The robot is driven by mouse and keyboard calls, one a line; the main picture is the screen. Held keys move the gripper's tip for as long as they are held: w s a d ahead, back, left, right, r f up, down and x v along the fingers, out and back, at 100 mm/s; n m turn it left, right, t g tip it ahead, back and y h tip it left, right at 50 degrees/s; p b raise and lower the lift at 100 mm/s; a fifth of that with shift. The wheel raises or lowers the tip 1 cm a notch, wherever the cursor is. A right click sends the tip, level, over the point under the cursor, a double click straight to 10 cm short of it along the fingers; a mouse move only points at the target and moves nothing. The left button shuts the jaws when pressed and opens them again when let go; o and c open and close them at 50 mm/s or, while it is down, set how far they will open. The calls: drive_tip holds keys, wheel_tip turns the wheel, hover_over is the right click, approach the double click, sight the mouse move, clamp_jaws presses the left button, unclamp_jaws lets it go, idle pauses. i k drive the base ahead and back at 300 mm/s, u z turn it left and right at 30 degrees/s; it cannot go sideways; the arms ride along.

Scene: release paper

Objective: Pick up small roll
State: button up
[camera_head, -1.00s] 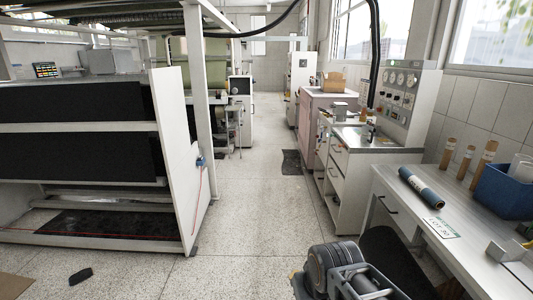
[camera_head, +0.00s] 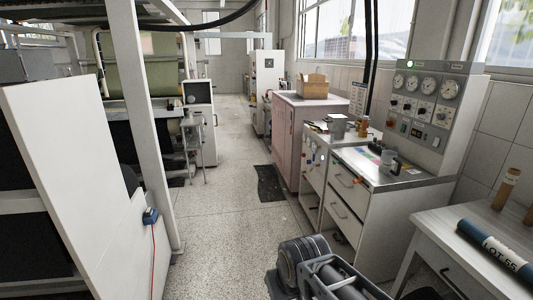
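A small dark blue roll (camera_head: 492,248) with a white end band marked with a lot label lies on its side on the white table (camera_head: 440,232) at the lower right. The right end of the roll runs close to the picture's right edge. Part of my folded grey and black arm shows at the bottom centre, left of the table and apart from the roll. The fingers of my gripper do not show.
Brown tubes (camera_head: 507,188) stand upright on the table behind the roll. A white drawer cabinet (camera_head: 345,205) and a gauge panel (camera_head: 424,105) are ahead on the right. A white machine frame (camera_head: 75,190) stands close on the left.

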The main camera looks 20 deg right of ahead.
sight(524, 269)
drive_tip(key=z, duration=0.45)
drive_tip(key=i, duration=1.35)
drive_tip(key=z, duration=1.9)
drive_tip(key=i, duration=1.05)
drive_tip(key=z, duration=0.8)
